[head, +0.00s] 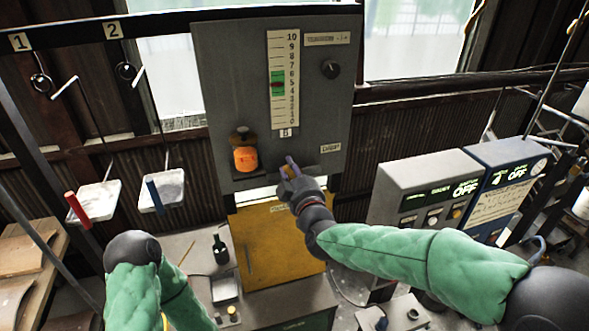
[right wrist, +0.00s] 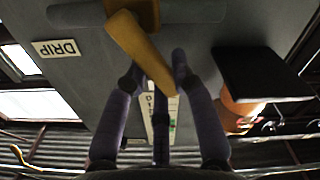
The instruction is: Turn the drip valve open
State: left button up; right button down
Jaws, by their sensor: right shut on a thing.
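The drip valve is on the grey panel (head: 345,80), with a yellow lever (right wrist: 138,48) on a grey pipe (right wrist: 195,10). A "DRIP" label (right wrist: 57,48) is beside it in the right wrist view. The lever lies slanted across the pipe in that view. My right gripper (right wrist: 157,68) is shut on the lever, with purple fingers on either side of it. In the head view the right gripper (head: 289,168) is at the panel's lower edge and hides most of the valve. My left arm shows at the lower left, but its gripper is not in view.
An orange container (head: 245,158) sits on a bracket left of the valve. A level scale (head: 283,80) with a green band is above. A yellow board (head: 262,240) is below. Two white trays (head: 98,198) hang left.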

jog(key=shift+s+a+f+n, duration=0.1)
jog(key=shift+a+n, duration=0.1)
jog(key=shift+n, duration=0.3)
jog(key=c, duration=1.3)
grip_release()
jog(key=shift+o, duration=0.2)
jog(key=shift+s, duration=0.1)
jog(key=v, duration=1.1)
jog(key=shift+s, duration=0.35)
jog(key=shift+d, duration=0.15)
